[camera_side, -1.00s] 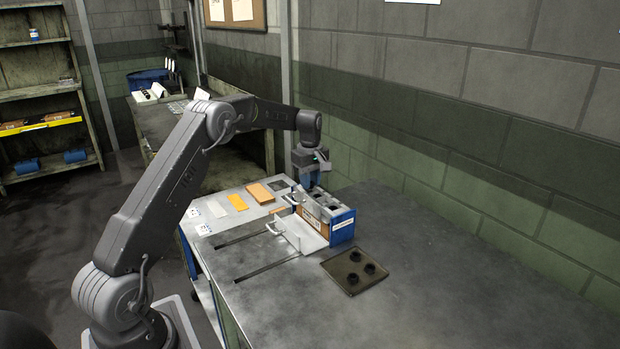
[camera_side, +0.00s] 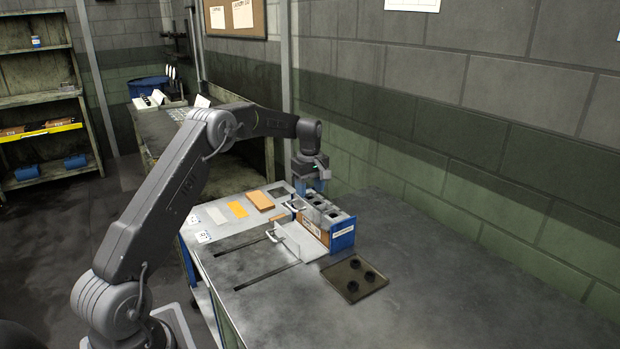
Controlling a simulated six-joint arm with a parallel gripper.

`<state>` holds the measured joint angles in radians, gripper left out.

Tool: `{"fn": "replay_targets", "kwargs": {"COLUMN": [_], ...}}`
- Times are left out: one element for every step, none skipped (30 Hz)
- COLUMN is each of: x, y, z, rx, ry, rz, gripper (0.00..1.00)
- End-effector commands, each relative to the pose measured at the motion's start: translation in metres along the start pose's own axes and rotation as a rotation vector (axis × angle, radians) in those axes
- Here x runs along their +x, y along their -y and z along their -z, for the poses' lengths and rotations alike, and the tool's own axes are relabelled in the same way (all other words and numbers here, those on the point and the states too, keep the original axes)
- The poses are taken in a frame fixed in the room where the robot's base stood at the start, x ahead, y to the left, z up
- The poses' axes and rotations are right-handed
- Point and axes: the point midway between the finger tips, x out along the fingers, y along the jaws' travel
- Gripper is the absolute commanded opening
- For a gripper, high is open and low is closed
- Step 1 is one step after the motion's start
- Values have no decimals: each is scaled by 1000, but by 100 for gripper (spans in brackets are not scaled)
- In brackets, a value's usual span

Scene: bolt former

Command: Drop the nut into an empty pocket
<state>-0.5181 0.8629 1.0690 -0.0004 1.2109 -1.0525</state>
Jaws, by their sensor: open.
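The block's top has a row of dark round pockets (camera_side: 332,213). The far end of the row is partly behind the fingers, and I cannot tell which pockets are empty. No nut can be picked out for certain. A dark square plate (camera_side: 376,287) with three dark round pieces or holes lies on the bench in front of the block.
A white bracket with a handle (camera_side: 290,238) stands against the block's left side, by two dark slots in the bench (camera_side: 235,265). Flat orange, yellow and grey pieces (camera_side: 238,209) lie farther back. The bench's right side is clear, up to the brick wall.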

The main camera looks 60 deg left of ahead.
Motion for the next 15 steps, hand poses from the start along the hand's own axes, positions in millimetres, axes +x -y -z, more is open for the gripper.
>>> {"fn": "replay_targets", "kwargs": {"x": [-5,-8,-13,-18,-23,-32,-38,-46,-55,-62,-68,-78,-84,-91,-99], "y": [0,-1,-1,-1,-1,-1,-1,-1,-1,-1,-1,-1,-1,-1,-1], "z": [0,0,0,0,0,0,1,1,0,1,1,0,0,0,1], "rx": [0,0,0,0,0,0,0,0,0,0,0,0,0,0,0], "ry": [-2,-2,-2,-2,-3,-3,-3,-3,-3,-4,-3,-3,-3,-3,-3], "rz": [-3,-4,-3,-4,-5,-5,-6,-6,-5,-6,-5,-5,-6,-5,-5], "gripper": [54,54,54,54,54,54,54,54,54,54,54,54,54,54,54]}}
